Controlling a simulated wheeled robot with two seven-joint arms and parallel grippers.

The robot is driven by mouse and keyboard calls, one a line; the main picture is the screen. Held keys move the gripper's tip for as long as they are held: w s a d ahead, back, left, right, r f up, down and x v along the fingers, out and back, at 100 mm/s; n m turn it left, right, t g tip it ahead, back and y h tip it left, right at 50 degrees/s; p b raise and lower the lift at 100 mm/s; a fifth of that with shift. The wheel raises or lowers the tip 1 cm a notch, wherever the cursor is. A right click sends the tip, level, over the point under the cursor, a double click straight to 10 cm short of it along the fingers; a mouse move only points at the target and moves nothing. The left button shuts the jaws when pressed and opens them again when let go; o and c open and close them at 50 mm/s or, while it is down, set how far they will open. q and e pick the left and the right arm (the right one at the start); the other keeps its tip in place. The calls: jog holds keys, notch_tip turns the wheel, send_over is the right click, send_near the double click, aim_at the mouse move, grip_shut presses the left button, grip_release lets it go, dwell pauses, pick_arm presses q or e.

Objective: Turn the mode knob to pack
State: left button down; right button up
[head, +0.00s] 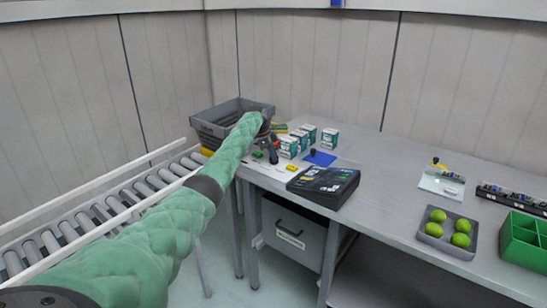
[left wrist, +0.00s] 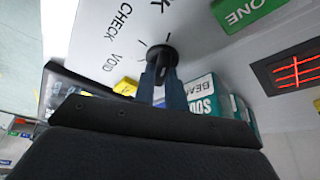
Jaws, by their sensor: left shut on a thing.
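The mode knob (left wrist: 160,51) is a dark round knob on a pale panel (left wrist: 95,22) in the left wrist view. The words CHECK and VOID are printed beside it, and a cut-off word ending in K stands at the top edge. My left gripper (left wrist: 161,72) is shut on the knob, one finger on each side. The knob's pointer is mostly hidden by the fingers, so its exact setting is unclear. In the head view my left gripper (head: 268,138) is at the bench's far left end, and the arm hides the knob. My right gripper is not in view.
White-green boxes (head: 329,139) stand close right of my left gripper. A black flat box (head: 323,183) lies nearer on the bench (head: 385,160). A grey crate (head: 212,127) is behind, and a roller conveyor (head: 75,222) runs at left. A tray of green fruit (head: 447,246) sits at right.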

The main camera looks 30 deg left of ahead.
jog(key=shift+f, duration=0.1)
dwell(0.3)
pick_arm(q)
jog(key=c, duration=1.4)
grip_release()
jog(key=shift+c, duration=0.2)
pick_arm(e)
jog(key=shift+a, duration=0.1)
pick_arm(q)
jog(key=b+v, duration=0.1)
jog(key=v, duration=0.5)
jog(key=shift+a+b, duration=0.15)
jog(key=shift+b, duration=0.15)
jog(key=shift+v, duration=0.85)
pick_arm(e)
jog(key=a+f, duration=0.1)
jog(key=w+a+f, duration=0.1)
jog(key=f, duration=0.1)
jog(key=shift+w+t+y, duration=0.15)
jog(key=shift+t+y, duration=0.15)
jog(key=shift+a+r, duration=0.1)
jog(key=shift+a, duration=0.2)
